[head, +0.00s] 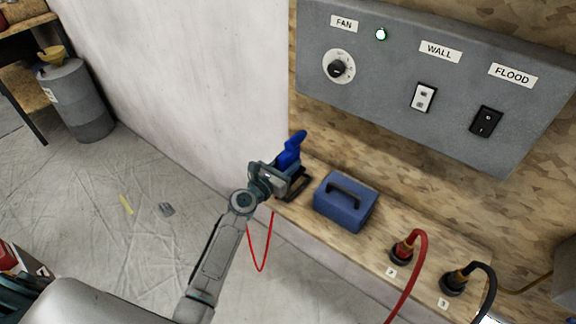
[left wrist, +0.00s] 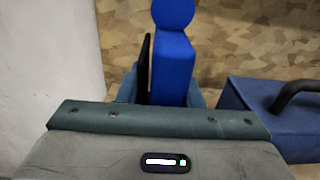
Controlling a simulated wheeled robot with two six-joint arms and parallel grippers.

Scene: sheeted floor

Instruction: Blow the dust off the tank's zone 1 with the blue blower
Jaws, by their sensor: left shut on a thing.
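The blue blower (head: 291,150) stands upright at the left end of the wooden shelf. My left gripper (head: 279,173) is shut on it. The left wrist view shows the blower (left wrist: 174,65) close in front of the gripper; its lower part is hidden by the gripper body. A dark frame (head: 293,188) sits on the shelf just beside the gripper. I cannot identify the tank or its zone 1 for sure; a smooth grey rounded surface (head: 90,303) shows at the bottom left. My right gripper is not in view.
A blue case (head: 345,201) stands right of the blower on the shelf (head: 380,248). A red cable (head: 421,262) and a black cable (head: 491,290) rise from plugs. A red cord (head: 261,262) hangs below the gripper. A grey drum (head: 77,105) stands far left. The sheeted floor (head: 130,240) is mostly clear.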

